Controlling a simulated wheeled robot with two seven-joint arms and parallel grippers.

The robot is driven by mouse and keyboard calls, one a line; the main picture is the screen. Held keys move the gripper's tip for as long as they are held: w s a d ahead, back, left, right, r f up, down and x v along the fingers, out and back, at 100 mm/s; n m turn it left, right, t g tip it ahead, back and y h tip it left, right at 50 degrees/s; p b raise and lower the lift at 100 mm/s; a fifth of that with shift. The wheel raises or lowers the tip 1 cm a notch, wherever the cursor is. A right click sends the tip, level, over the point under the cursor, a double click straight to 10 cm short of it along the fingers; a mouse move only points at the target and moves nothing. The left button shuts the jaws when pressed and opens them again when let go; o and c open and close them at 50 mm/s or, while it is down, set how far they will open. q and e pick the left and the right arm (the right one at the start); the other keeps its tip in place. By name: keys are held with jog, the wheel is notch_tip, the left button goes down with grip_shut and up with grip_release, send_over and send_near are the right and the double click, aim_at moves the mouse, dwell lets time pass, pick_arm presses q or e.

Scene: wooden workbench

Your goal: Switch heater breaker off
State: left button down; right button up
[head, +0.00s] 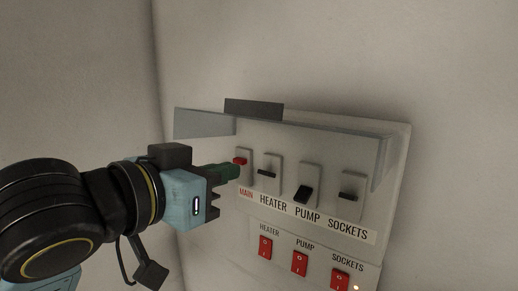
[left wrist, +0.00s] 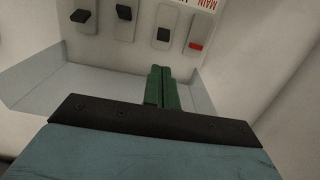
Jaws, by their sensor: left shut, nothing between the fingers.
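The heater breaker is a black lever (head: 267,172) on a pale plate above the HEATER label, second from the left. It also shows in the left wrist view (left wrist: 163,35), where the panel appears upside down. Its lever sits higher than the pump lever (head: 303,194), which points down. My left gripper (head: 234,171) is shut and empty, its green fingers pointing at the panel. In the head view its tips overlap the area just below the red main lever (head: 240,161). In the left wrist view the fingertips (left wrist: 161,69) are near the heater plate's end, apparently short of its lever.
The sockets lever (head: 348,196) is at the right of the row. Red rocker switches for heater (head: 265,248), pump (head: 299,263) and sockets (head: 340,280) sit below. A grey hood (head: 320,134) juts out above the breakers, with side walls. Bare wall surrounds the panel.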

aim_at(267, 174)
pick_arm(q)
jog(key=p+x, duration=0.4)
jog(key=x, duration=0.4)
jog(key=shift+w+d+f, duration=0.1)
jog(key=shift+w+d, duration=0.1)
jog(key=shift+f, duration=0.1)
